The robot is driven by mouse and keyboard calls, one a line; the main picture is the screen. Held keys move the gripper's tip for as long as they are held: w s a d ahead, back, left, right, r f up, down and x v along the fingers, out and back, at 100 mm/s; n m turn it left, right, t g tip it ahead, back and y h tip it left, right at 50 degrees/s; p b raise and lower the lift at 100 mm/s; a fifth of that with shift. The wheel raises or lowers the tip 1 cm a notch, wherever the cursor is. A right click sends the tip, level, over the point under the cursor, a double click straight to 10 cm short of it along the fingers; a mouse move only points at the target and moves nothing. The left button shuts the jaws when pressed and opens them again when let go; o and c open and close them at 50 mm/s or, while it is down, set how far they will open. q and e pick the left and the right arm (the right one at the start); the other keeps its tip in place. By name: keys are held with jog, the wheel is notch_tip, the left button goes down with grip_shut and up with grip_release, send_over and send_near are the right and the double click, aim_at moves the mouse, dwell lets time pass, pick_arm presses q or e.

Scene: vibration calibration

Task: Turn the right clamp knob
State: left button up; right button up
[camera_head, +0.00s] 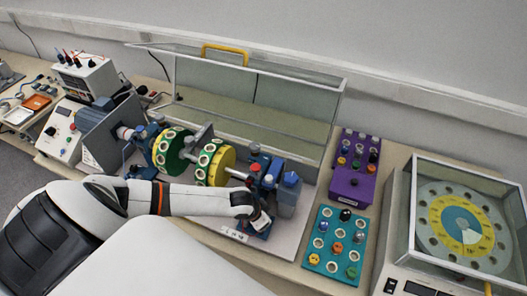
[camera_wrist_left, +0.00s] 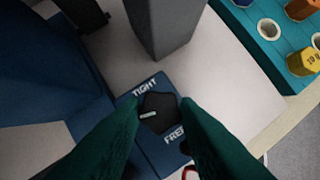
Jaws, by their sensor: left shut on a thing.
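The right clamp knob (camera_wrist_left: 160,112) is black and faceted, on a blue plate (camera_wrist_left: 172,84) with TIGHT printed above and FREE below. Its white mark lies on the knob's left side, between the two words. My left gripper (camera_wrist_left: 162,115) is shut on the knob, with a dark green finger at each side. In the head view my left gripper (camera_head: 258,213) reaches in from the left to the blue right clamp (camera_head: 290,192) at the rig's right end; the knob is hidden there. My right gripper is not in view.
Yellow-green drums (camera_head: 214,166) sit on the rig's shaft, left of the clamp. A clear cover with a yellow handle (camera_head: 225,50) stands open behind. A teal tray (camera_head: 333,270) and a purple rack (camera_head: 350,190) with colored weights stand to the right, beside a dial device (camera_head: 410,246).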

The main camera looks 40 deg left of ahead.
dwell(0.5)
pick_arm(q)
jog(key=o, duration=1)
jog(key=shift+s+r, duration=0.1)
jog(key=shift+b+v, duration=1.35)
jog(key=shift+v, duration=4.55)
